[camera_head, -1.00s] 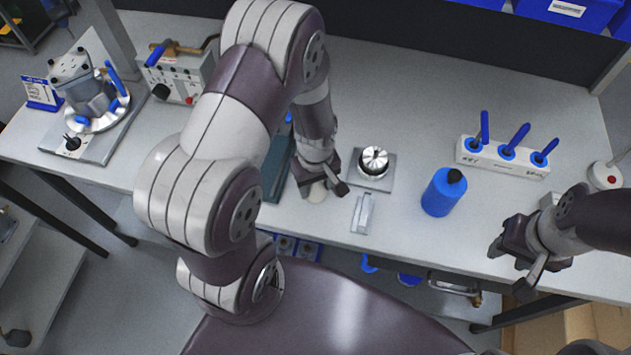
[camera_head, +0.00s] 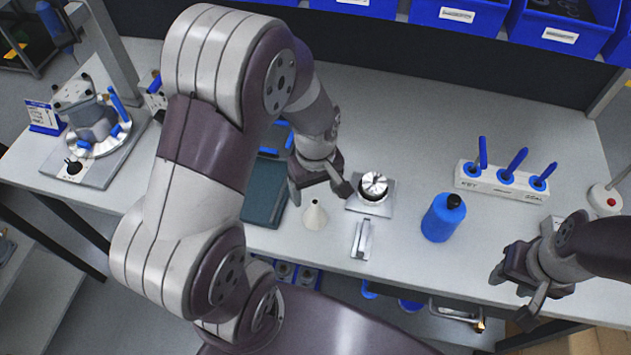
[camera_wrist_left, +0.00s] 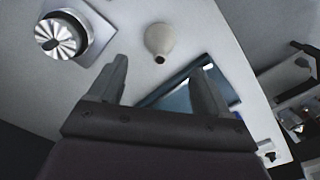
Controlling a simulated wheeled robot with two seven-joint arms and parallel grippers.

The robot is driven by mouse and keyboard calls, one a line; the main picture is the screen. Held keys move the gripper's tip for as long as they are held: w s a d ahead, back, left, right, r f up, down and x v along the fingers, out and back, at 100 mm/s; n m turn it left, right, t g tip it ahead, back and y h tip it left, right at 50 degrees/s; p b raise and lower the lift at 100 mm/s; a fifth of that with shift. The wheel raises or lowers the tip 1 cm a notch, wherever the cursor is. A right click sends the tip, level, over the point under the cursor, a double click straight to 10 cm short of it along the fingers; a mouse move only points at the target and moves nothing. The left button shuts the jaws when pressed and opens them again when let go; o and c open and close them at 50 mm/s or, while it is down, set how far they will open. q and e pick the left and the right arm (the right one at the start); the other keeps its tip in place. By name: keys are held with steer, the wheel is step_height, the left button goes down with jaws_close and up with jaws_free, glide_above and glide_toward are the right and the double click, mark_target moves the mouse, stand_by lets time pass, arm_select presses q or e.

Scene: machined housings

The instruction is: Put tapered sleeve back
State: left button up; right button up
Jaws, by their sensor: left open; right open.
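The tapered sleeve looks to be the small off-white cone (camera_head: 315,214), standing narrow end up on the bench between a dark teal tray and a metal base plate. It also shows in the left wrist view (camera_wrist_left: 160,38), beyond my fingers and clear of them. My left gripper (camera_head: 320,188) is open and empty, behind and above the cone, apart from it. In the left wrist view its two fingers (camera_wrist_left: 160,88) are spread with nothing between them. My right gripper (camera_head: 510,297) is open and empty over the front right of the bench.
The teal tray (camera_head: 262,207) is partly hidden by my left arm. A square plate with a finned metal part (camera_head: 374,186) is right of the cone, with a small metal bracket (camera_head: 361,240) in front. A blue bottle (camera_head: 442,220) and a white block with blue-handled tools (camera_head: 503,181) stand farther right.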

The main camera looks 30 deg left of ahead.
arm_select(q)
steer(key=s+d+r+m+t, duration=0.1)
steer(key=s+r+m, duration=0.3)
steer(key=m, duration=0.6)
steer(key=shift+d+r, duration=0.65)
steer(key=shift+r, duration=0.1)
